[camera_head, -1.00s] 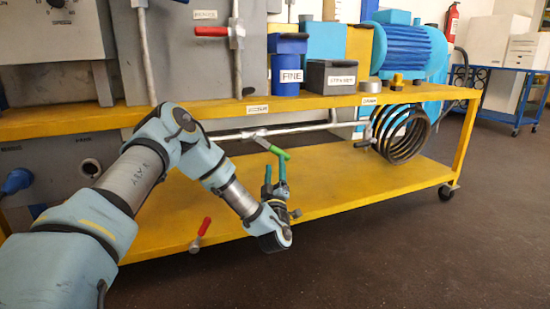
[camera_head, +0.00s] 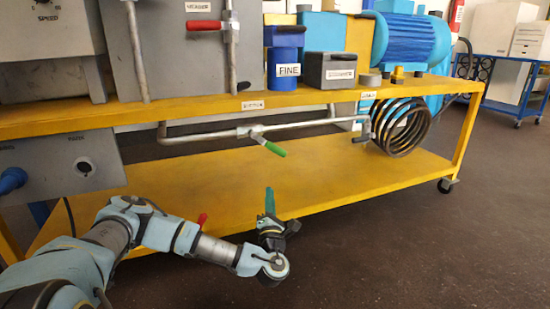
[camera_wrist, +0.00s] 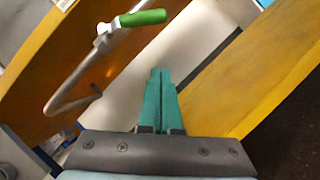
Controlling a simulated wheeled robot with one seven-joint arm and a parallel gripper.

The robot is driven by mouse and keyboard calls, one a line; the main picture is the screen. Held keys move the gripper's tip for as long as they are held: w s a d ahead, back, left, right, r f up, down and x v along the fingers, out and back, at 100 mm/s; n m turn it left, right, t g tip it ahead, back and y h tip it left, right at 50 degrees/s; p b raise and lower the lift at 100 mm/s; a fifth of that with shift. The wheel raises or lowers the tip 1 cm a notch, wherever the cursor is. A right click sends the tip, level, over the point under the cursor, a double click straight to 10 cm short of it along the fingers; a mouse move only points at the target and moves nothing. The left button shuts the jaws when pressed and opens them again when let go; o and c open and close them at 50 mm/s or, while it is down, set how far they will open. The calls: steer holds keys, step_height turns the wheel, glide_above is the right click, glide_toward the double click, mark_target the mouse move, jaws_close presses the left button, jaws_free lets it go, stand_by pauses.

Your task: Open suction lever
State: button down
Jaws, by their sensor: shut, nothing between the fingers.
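The suction lever has a green grip (camera_head: 275,149) on a grey pipe (camera_head: 200,136) under the upper shelf. It slants down to the right, at an angle to the pipe. A small label (camera_head: 253,105) on the shelf edge above it is too blurred to read for certain. In the wrist view the green grip (camera_wrist: 143,18) is at the top, beyond my fingertips. My gripper (camera_head: 269,189) is below the lever and apart from it, its green fingers pointing up. In the wrist view my gripper (camera_wrist: 160,72) has its fingers together with nothing between them.
The yellow lower shelf (camera_head: 340,175) is mostly bare behind my gripper. A dark coil (camera_head: 402,127) hangs right of the lever. Open floor lies in front.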

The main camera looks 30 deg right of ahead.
mark_target(269, 145)
steer(key=w+d+r+n+y+b, duration=0.1)
steer(key=w+d+r+n+b, duration=0.2)
steer(key=w+r, duration=0.4)
steer(key=shift+w+d+t+b, duration=0.35)
steer(key=shift+d+b, duration=0.25)
steer(key=shift+d, duration=0.4)
steer(key=shift+r, duration=0.1)
steer(key=shift+w+d+n+b, duration=0.15)
steer(key=shift+n+b, duration=0.25)
